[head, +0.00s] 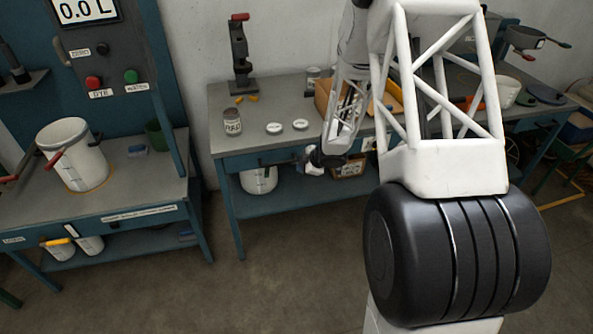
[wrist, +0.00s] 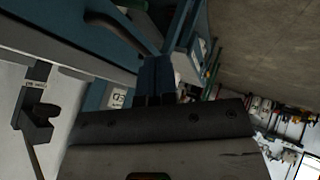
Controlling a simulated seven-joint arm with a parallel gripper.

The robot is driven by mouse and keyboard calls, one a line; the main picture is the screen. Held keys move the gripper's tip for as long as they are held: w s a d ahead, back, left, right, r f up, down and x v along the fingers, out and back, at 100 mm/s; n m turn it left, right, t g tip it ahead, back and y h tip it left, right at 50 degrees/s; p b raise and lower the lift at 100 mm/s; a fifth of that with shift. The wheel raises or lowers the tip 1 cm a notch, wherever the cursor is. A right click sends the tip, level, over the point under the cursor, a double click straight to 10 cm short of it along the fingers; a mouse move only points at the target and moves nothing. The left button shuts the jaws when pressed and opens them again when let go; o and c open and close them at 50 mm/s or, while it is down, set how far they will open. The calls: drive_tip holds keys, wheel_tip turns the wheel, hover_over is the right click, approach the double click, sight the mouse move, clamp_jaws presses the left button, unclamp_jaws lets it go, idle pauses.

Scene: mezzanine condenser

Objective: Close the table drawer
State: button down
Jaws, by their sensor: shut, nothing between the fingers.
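The table (head: 262,128) is a grey-topped workbench with a blue frame, in the middle of the head view. Its blue front (head: 265,159) runs along under the top, partly hidden by my arm. My gripper (head: 316,160) is small in the head view, in front of this edge. In the wrist view my gripper (wrist: 155,72) is shut with nothing in it, its fingers close to blue panels. A dark curved handle (wrist: 124,29) is just beyond the fingertips there. I cannot tell whether fingers touch it, or how far out the drawer is.
A jar (head: 232,122), two white lids (head: 300,124) and a dark press stand (head: 240,60) are on the table. A white bucket (head: 259,180) sits on its lower shelf. Another bench with a white pail (head: 75,155) stands left. The floor between is clear.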

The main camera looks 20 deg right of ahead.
drive_tip(key=shift+v, duration=1.6)
drive_tip(key=s+d+r+m+t+h, duration=0.1)
drive_tip(key=s+r+m+h, duration=0.4)
drive_tip(key=r, duration=0.7)
drive_tip(key=s+d+r+m+h, duration=0.15)
drive_tip(key=s+r+m, duration=0.25)
drive_tip(key=s+r, duration=0.55)
drive_tip(key=s+a+r+m+g, duration=0.1)
drive_tip(key=s+a+r+m, duration=0.1)
drive_tip(key=s, duration=0.7)
drive_tip(key=s+a+r+m+g+y, duration=0.1)
drive_tip(key=s+a+r+m+g, duration=0.1)
drive_tip(key=s+r, duration=0.4)
drive_tip(key=s+a+r+m+g, duration=0.1)
drive_tip(key=s+a+r+m, duration=0.2)
drive_tip(key=s, duration=1.1)
drive_tip(key=shift+a+r+m+g, duration=0.3)
drive_tip(key=shift+a+r, duration=0.2)
drive_tip(key=shift+a, duration=0.65)
drive_tip(key=c, duration=1.8)
unclamp_jaws()
drive_tip(key=shift+y, duration=0.25)
